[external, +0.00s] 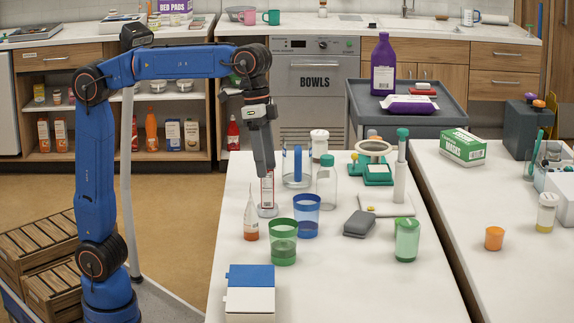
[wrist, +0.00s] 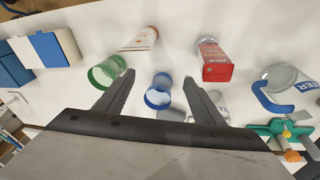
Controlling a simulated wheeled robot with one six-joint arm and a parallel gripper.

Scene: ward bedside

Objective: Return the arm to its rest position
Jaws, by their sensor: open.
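My arm reaches over the near table (external: 225,250), its forearm level and my gripper (external: 265,170) pointing down. In the external view the fingers end in front of or just above a small container with a red and white label (external: 267,188); the exact gap is hard to tell. In the wrist view my gripper (wrist: 158,76) has its fingers spread. No object is gripped. A blue cup (wrist: 158,95) shows between the fingers, beyond them. The red container (wrist: 214,62) is right of the right finger, and a green cup (wrist: 104,72) is by the left one.
A blue cup (external: 307,226), a green cup (external: 283,250), an orange-and-white bottle (external: 251,222) and a clear bottle (external: 327,185) stand close around my gripper. A blue-and-white box (external: 249,298) is at the front.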

